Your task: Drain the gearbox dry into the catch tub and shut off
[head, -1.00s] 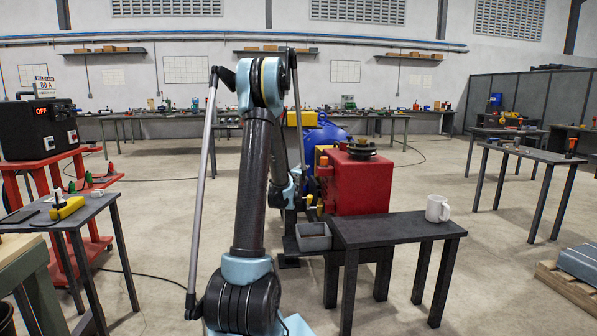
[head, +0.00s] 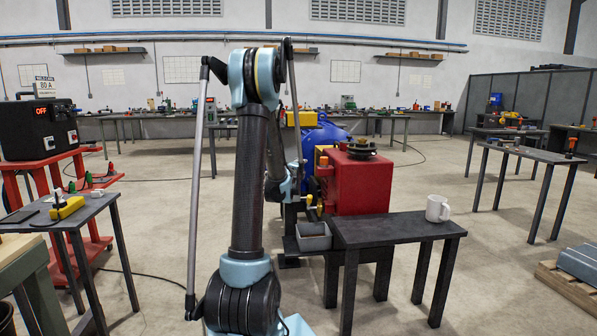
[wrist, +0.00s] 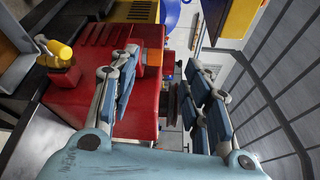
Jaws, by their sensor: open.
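The red gearbox (head: 362,188) stands beyond a dark bench, with a dark round flange on top. A yellow-handled tap (head: 319,205) is on its left side, above the grey catch tub (head: 313,240). In the wrist view the red housing (wrist: 90,105) fills the middle left, and the yellow tap (wrist: 57,52) sticks out at the upper left. My gripper (wrist: 162,88) is open and empty, its left finger overlapping the red housing in the picture. An orange block (wrist: 152,72) shows between the fingers. Whether a finger touches anything, and the tub's contents, I cannot tell.
A white mug (head: 438,208) stands on the dark bench (head: 400,232) right of the gearbox. A blue machine (head: 322,135) is behind it. A control box reading OFF (head: 38,128) is on a red cart at left.

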